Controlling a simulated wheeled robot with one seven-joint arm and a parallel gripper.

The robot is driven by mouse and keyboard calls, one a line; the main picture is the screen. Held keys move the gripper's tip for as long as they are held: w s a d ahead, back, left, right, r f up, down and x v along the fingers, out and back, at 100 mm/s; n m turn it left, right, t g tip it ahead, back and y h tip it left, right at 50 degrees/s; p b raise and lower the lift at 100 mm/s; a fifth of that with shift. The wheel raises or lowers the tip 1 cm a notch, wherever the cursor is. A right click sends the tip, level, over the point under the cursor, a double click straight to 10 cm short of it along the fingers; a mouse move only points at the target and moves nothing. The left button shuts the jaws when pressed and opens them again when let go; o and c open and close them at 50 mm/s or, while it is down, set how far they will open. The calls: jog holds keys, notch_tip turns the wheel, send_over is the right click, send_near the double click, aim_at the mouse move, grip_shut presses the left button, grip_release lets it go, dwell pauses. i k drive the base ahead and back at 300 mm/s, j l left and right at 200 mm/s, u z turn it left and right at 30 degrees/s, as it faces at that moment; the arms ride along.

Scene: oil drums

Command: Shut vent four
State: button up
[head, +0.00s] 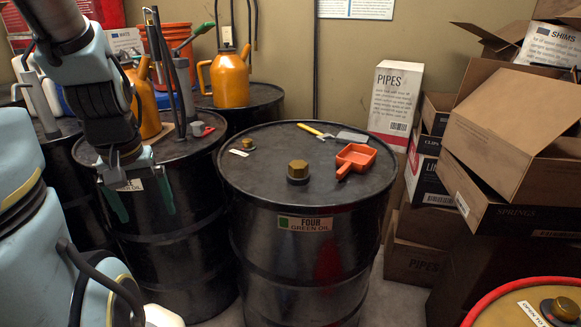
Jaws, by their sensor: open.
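The black drum labelled "FOUR GREEN OIL" (300,255) stands in the middle of the head view. On its top are a large brass cap (298,172) near the front and a smaller brass fitting (248,143) at the left. A small white tag (238,152) lies beside the smaller fitting. Its lettering is too small to read, and I cannot tell the fitting's setting. My gripper (140,203) is open and points down, left of drum four and in front of the left drum. Nothing shows between its green fingers.
An orange scoop (355,160) and a yellow-handled scraper (328,132) lie on drum four. The left drum (180,230) carries a pump and a red fitting (201,129). An orange can (229,78) stands on a rear drum. Cardboard boxes (505,125) crowd the right. A red-rimmed drum (500,305) is front right.

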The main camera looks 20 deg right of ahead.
aim_at(247, 143)
jog(key=i+j+u, duration=0.1)
jog(key=i+u, duration=0.85)
jog(key=k, duration=0.1)
